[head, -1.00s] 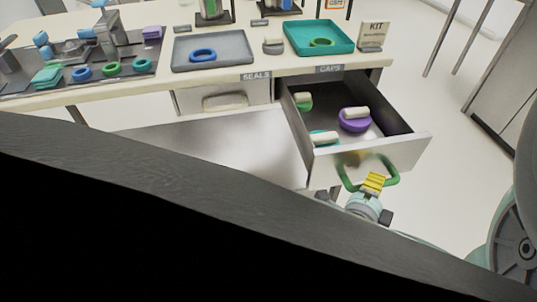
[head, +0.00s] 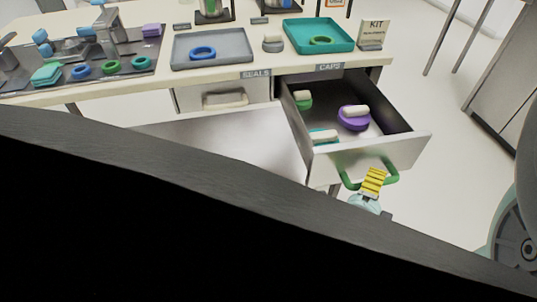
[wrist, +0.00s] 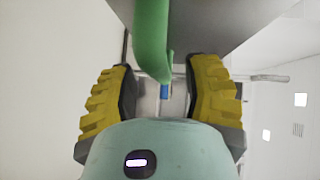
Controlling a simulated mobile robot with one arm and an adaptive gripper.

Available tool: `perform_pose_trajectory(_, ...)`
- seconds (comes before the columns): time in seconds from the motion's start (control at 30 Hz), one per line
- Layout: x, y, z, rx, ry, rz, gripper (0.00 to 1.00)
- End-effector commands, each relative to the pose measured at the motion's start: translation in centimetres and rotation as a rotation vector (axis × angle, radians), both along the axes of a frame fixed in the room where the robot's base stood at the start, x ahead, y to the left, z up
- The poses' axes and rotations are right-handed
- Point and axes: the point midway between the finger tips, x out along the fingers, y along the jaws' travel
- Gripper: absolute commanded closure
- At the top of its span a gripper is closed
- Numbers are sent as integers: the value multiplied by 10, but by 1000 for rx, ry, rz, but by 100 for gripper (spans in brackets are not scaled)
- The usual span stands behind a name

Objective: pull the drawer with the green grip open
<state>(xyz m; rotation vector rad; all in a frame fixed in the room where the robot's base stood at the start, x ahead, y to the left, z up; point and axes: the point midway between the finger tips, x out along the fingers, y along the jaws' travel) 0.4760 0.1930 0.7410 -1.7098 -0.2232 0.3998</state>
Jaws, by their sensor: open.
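The drawer with the green grip (head: 391,150) stands pulled out under the "CAPS" label at the right of the bench. Inside it lie a purple cap (head: 354,119), a green cap and a teal cap, each with a pale handle. The green grip (head: 391,178) is on its front face. My gripper (head: 374,181) is at the grip in the head view, its yellow pads overlapping it in the picture. In the wrist view the green grip (wrist: 152,40) runs between the spread yellow fingers of my gripper (wrist: 162,95), with gaps on both sides.
A closed drawer (head: 224,99) with a pale grip sits to the left under "SEALS". On the bench (head: 130,93) are a grey tray (head: 211,62) with a blue ring and a teal tray (head: 318,48) with a green ring. Floor to the right of the drawer is clear.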

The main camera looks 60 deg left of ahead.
Motion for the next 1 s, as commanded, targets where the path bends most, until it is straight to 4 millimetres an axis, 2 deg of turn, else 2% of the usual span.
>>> perform_pose_trajectory(0.2, -35, -12, 3, -4, 6, 12, 52)
perform_pose_trajectory(0.4, -56, -20, 7, -2, 3, 10, 52)
perform_pose_trajectory(0.57, -62, -23, 9, -2, 2, 8, 52)
perform_pose_trajectory(1.0, -61, -23, 9, -1, 0, 6, 52)
